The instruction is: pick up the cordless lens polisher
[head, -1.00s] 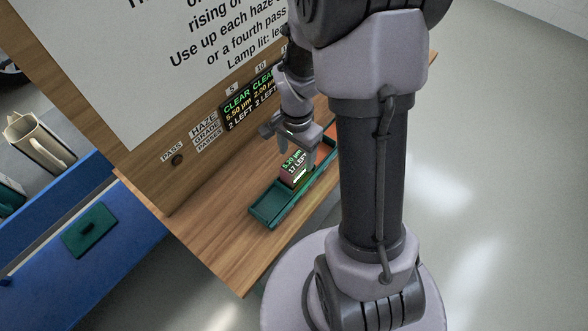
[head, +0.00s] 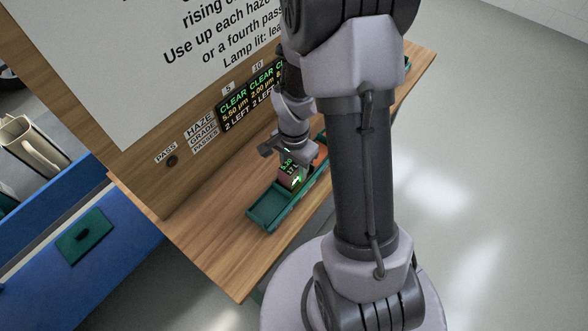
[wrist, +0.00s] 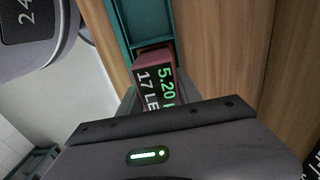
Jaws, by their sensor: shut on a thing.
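The cordless lens polisher (head: 289,178) is a small dark red block with a lit display in green and white text. It is at the green tray (head: 262,214) on the wooden bench; I cannot tell whether it still touches the tray floor. My gripper (head: 294,162) is over it and shut on it, covering part of the display. In the wrist view the polisher (wrist: 154,78) shows its red end and the text "5.20" and "17 LE". The gripper body hides the rest of it.
The wooden bench top (head: 215,235) is clear in front of the tray. An orange item (head: 321,156) lies farther along the tray. An upright board with a lit display panel (head: 240,113) stands close behind. A blue unit (head: 60,270) is at the left.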

